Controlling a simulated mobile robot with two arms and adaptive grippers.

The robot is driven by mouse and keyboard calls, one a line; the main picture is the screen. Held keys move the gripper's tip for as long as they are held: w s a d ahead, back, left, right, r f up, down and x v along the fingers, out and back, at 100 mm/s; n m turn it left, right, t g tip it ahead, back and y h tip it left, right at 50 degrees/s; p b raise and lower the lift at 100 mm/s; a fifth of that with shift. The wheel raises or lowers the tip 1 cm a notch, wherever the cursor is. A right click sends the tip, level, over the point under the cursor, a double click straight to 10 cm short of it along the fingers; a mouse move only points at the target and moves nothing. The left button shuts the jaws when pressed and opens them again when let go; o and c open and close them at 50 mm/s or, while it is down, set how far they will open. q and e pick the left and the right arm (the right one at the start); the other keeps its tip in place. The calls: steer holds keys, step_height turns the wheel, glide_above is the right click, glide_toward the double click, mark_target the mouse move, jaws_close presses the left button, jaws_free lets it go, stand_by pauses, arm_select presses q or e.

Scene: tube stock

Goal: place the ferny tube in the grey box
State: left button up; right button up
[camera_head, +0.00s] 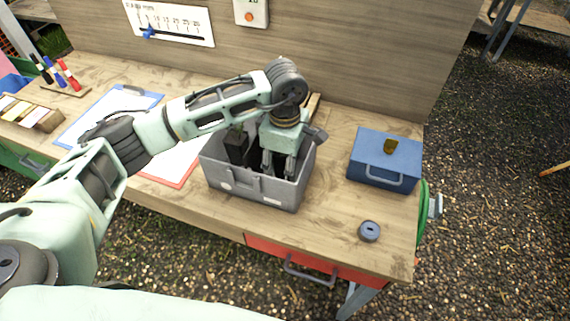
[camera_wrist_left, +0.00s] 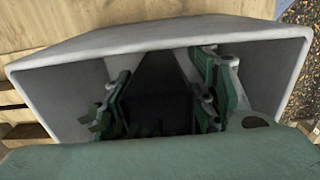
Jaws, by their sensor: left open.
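The grey box (camera_head: 228,182) stands open on the workbench, and its pale rim also shows in the left wrist view (camera_wrist_left: 150,42). My left gripper (camera_head: 279,170) points down inside the box with its fingers apart. In the left wrist view its green fingers (camera_wrist_left: 163,105) are spread to either side of a dark area in the box. A dark upright thing (camera_head: 236,148) shows in the box, left of the gripper. I cannot make out clearly which thing is the ferny tube; the box's inside is dark and partly hidden by my gripper.
A grey disc (camera_head: 369,231) lies near the front edge. Clipboards (camera_head: 110,108) and a marker stand (camera_head: 66,90) are at left. The bench is clear between the boxes.

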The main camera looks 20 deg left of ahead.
arm_select(q)
step_height(320, 180, up, 11)
steer(key=b, duration=0.3)
steer(key=shift+f, duration=0.1)
steer(key=shift+r, duration=0.45)
